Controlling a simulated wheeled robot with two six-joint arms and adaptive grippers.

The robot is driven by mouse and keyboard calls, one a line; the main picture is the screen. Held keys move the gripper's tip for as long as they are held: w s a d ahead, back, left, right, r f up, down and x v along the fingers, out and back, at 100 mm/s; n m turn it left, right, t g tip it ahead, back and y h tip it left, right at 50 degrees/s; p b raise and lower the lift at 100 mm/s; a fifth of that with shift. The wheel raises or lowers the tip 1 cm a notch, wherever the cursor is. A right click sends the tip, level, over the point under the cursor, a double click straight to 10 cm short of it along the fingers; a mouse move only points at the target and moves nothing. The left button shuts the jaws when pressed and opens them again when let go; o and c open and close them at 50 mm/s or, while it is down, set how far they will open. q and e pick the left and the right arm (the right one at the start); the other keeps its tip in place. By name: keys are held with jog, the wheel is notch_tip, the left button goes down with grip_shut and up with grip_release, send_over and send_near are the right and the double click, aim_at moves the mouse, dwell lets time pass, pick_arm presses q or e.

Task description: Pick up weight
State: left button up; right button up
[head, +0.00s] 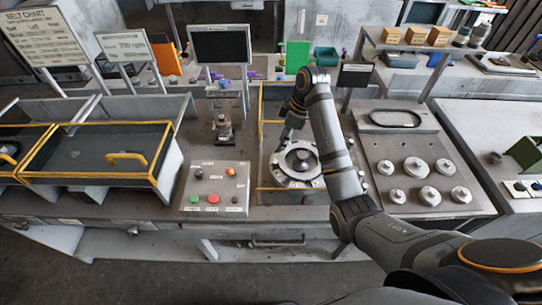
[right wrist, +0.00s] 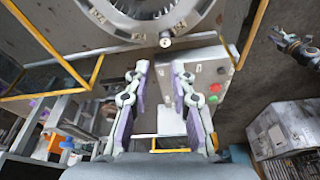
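Several round metal weights with knobs, such as one at the front (head: 430,195), sit in two rows on a grey plate (head: 378,140) at the right of the bench in the head view. My right gripper (head: 284,134) is left of them, above and behind the round metal blower housing (head: 283,178). In the right wrist view its two fingers (right wrist: 160,85) are apart with nothing between them, and the housing ring (right wrist: 120,25) shows at the top. My right forearm hides part of the housing's right side.
A control box (head: 230,178) with red and green buttons stands left of the housing. A yellow-edged tray (head: 90,175) lies farther left. A yellow rail frames the housing bay. A small screen (head: 355,76) stands behind the weights plate.

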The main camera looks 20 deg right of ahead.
aim_at(275, 161)
pick_arm(q)
jog(key=s+p, duration=0.1)
jog(key=s, duration=0.6)
pick_arm(e)
jog(key=shift+s+a+f, duration=0.25)
jog(key=shift+s+f, duration=0.15)
jog(key=shift+f, duration=0.25)
jog(key=shift+s+a+f, duration=0.25)
jog(key=shift+s+f, duration=0.15)
jog(key=shift+f, duration=0.2)
jog(key=p+x, duration=0.1)
jog(key=x, duration=0.1)
jog(key=w+p+x, duration=0.1)
jog(key=x, duration=0.1)
jog(key=shift+d, duration=0.15)
jog(key=x, duration=0.3)
jog(key=shift+f+p, duration=0.1)
jog(key=shift+p, duration=0.2)
jog(key=shift+f, duration=0.1)
jog(key=c, duration=0.4)
pick_arm(q)
jog(key=shift+w+r, duration=0.7)
jog(key=shift+r, duration=0.2)
jog(key=shift+w+r, duration=0.7)
jog(key=shift+r, duration=0.15)
pick_arm(e)
grip_shut()
